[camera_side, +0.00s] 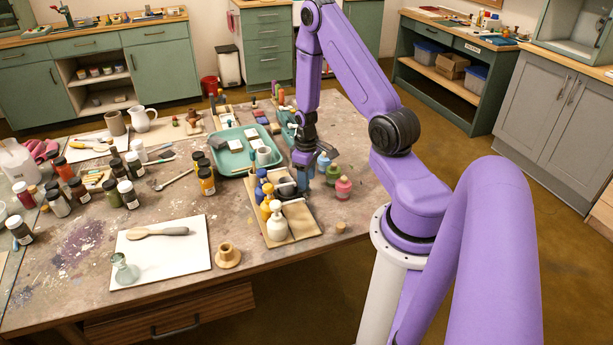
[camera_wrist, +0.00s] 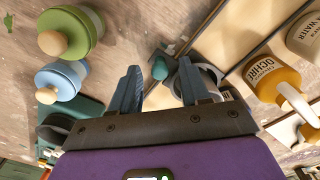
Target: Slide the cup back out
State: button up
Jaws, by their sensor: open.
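A grey round cup (camera_wrist: 213,76) shows in the wrist view at the edge of a wooden tray (camera_wrist: 232,25), partly hidden behind my right finger. In the side view a dark cup (camera_side: 286,187) sits on the tray (camera_side: 292,238), among the bottles. My gripper (camera_side: 305,192) is low beside it, on its right. In the wrist view my gripper (camera_wrist: 160,90) is open, its two blue-grey fingers apart. One finger overlaps the cup in the picture; I cannot tell whether it touches or goes inside. A small teal piece (camera_wrist: 160,68) shows between the fingertips.
An ochre bottle (camera_wrist: 275,80) and a white pump bottle (camera_side: 279,222) crowd the tray. A pink bottle (camera_side: 343,189) is near the table's right edge.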

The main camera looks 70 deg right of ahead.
grip_shut()
jog(key=shift+w+d, duration=3.35)
jog(key=shift+w, duration=0.05)
grip_release()
jog(key=shift+d, duration=0.1)
jog(key=shift+r, duration=0.1)
notch_tip(320, 180, up, 17)
jog(key=shift+r, duration=0.15)
